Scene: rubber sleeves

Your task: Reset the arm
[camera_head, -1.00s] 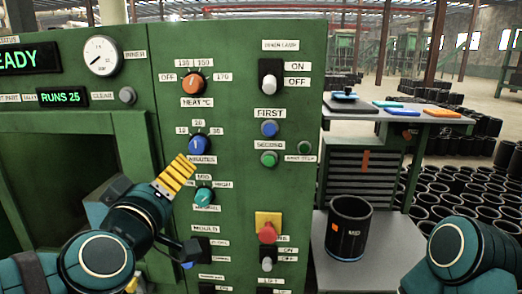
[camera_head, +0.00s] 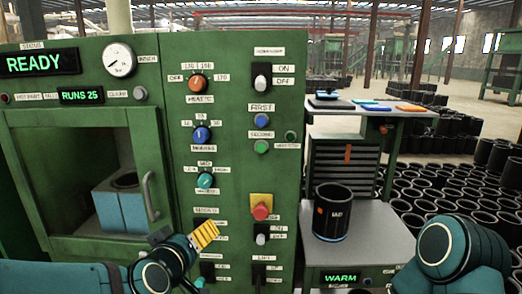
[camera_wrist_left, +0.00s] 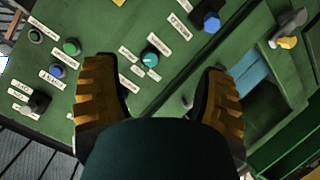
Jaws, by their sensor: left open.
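My left gripper (camera_head: 204,237) has yellow ribbed fingers and is low in front of the green machine panel (camera_head: 225,120), left of the red button (camera_head: 261,212). In the left wrist view its two fingers (camera_wrist_left: 160,95) stand wide apart with nothing between them, and the panel with its teal knob (camera_wrist_left: 150,60) lies beyond. My left arm (camera_head: 160,268) covers part of the panel's lower left. My right arm shows as a teal joint (camera_head: 462,250) at the lower right; its gripper is outside the views.
The machine's chamber has a handle (camera_head: 150,196) and a blue block (camera_head: 120,205) inside. A black sleeve (camera_head: 333,213) stands on a grey stand with a WARM display (camera_head: 340,278). Behind it is a table with coloured pads (camera_head: 410,107). Many black sleeves cover the floor at right.

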